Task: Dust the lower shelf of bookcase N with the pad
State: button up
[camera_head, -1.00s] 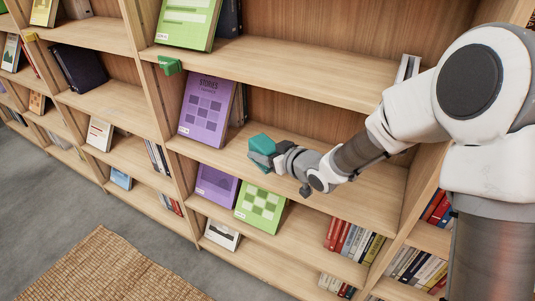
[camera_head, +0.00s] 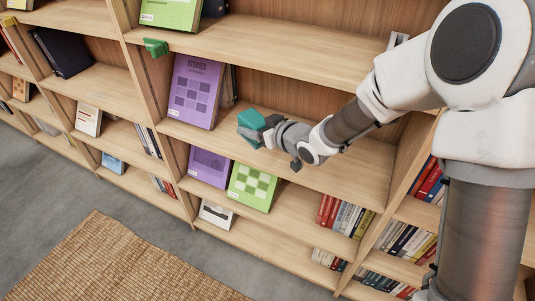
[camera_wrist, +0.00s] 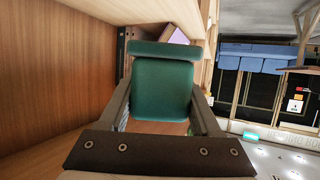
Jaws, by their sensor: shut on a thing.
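The teal pad (camera_head: 250,125) is in my gripper (camera_head: 264,132), which is shut on it. In the wrist view the pad (camera_wrist: 163,90) fills the space between both fingers. In the head view the pad is at the middle shelf (camera_head: 320,165), right of the purple Stories book (camera_head: 197,92). I cannot tell whether the pad touches the shelf board. The bookcase (camera_head: 285,85) carries no readable N label, and which board is the task's lower shelf is unclear.
A purple book (camera_head: 209,166) and a green checked book (camera_head: 251,187) stand on the shelf below. Book rows (camera_head: 345,214) fill its right end. A green block (camera_head: 155,47) sits on the upright. The middle shelf's right part is bare. A woven rug (camera_head: 110,265) lies on the floor.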

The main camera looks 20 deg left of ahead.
jog(key=s+a+b, duration=0.1)
jog(key=s+b, duration=0.5)
jog(key=s, duration=0.9)
jog(key=shift+s+a+b, duration=0.35)
jog(key=shift+a+b, duration=0.05)
